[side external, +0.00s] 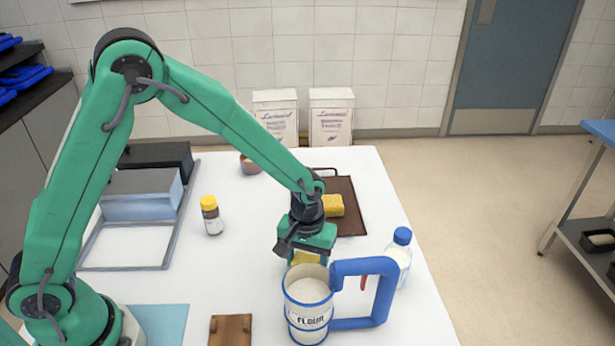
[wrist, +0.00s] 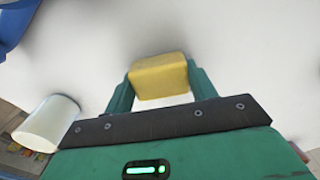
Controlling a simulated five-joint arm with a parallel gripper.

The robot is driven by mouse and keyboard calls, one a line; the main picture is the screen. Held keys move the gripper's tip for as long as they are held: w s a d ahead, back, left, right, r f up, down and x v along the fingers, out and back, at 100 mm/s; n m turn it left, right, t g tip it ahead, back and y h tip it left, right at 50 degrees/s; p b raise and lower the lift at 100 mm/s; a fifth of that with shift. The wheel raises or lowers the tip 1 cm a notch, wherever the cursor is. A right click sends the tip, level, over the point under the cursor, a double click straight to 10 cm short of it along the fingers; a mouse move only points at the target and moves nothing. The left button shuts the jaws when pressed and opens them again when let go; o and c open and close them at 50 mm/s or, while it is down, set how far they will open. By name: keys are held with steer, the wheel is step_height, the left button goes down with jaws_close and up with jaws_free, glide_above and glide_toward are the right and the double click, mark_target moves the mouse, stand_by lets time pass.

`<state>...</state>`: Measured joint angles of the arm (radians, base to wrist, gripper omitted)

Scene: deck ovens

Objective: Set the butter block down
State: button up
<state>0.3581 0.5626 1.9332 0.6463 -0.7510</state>
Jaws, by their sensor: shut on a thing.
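The butter block (wrist: 158,76) is yellow and sits between both fingers of my gripper (wrist: 157,84) in the wrist view. My gripper is shut on it. In the side external view, my gripper (side external: 307,253) points down over the white table (side external: 245,285), behind the flour container. Only a small yellow part of the held block (side external: 304,258) shows there; its lower part is hidden by the container. I cannot tell whether the block touches the table. A second yellow block (side external: 333,205) lies on a brown board (side external: 350,218) behind my gripper.
The flour container (side external: 307,315) with a big blue handle (side external: 378,264) stands close in front of my gripper. A blue-capped bottle (side external: 400,255) is right. A yellow-capped jar (side external: 211,216) is left, beside a grey tray frame (side external: 125,268). A brown wooden piece (side external: 230,330) lies at front.

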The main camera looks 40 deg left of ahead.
mark_target(307, 260)
steer(key=shift+f, duration=0.2)
steer(key=o, duration=1)
steer(key=shift+r, duration=0.15)
step_height(307, 260, up, 12)
stand_by(0.8)
